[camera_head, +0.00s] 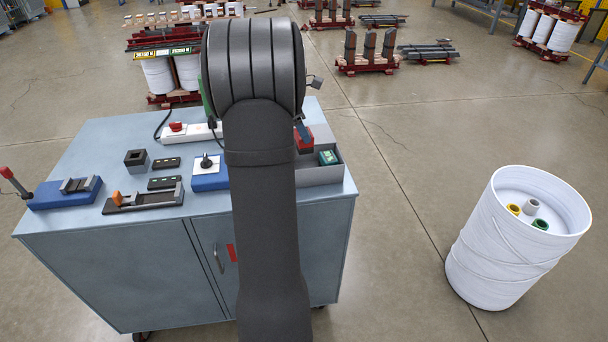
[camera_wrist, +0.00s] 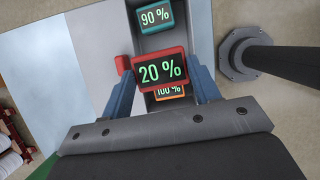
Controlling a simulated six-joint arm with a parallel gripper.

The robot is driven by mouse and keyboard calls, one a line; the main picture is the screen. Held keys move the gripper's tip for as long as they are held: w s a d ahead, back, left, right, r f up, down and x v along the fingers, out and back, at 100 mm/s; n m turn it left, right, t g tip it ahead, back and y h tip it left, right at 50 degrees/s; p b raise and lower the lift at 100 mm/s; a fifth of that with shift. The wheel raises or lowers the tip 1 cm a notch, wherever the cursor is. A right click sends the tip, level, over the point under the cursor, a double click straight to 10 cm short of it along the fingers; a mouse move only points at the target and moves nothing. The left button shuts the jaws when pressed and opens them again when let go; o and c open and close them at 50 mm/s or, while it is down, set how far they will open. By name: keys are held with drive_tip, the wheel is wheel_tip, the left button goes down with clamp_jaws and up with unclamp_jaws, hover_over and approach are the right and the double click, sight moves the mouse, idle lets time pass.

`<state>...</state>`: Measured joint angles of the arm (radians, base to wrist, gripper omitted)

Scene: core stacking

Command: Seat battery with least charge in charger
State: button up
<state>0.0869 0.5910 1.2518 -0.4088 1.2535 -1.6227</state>
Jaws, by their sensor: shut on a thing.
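My gripper (camera_wrist: 162,76) is shut on a red battery (camera_wrist: 176,70) whose display reads 20 %, with a blue finger on each side. In the head view the red battery (camera_head: 305,143) shows just right of my arm, at the grey tray. A green battery (camera_wrist: 155,16) reading 90 % lies in the tray. An orange battery (camera_wrist: 170,91) reading 100 % is partly hidden behind the red one. The green battery also shows in the head view (camera_head: 328,157). I cannot tell for sure which thing is the charger.
The grey tray (camera_head: 322,176) sits at the bench's right end. Left of my arm on the bench (camera_head: 110,140) stand a knob box (camera_head: 208,181), a square-holed block (camera_head: 136,160), an orange-tabbed fixture (camera_head: 145,199) and a blue fixture (camera_head: 65,194). A white drum (camera_head: 495,260) stands right.

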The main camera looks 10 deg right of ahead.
wheel_tip(320, 180, down, 10)
drive_tip(key=shift+r, duration=0.2)
idle(0.5)
drive_tip(key=shift+f, duration=0.1)
drive_tip(key=o, duration=1.2)
drive_tip(key=shift+f, duration=0.15)
drive_tip(key=shift+o, duration=0.2)
drive_tip(key=d+v, duration=0.1)
drive_tip(key=v, duration=1.6)
drive_tip(key=shift+r, duration=0.5)
drive_tip(key=shift+f, duration=0.1)
drive_tip(key=x, duration=1.3)
drive_tip(key=shift+a+f, duration=0.2)
drive_tip(key=shift+f, duration=0.75)
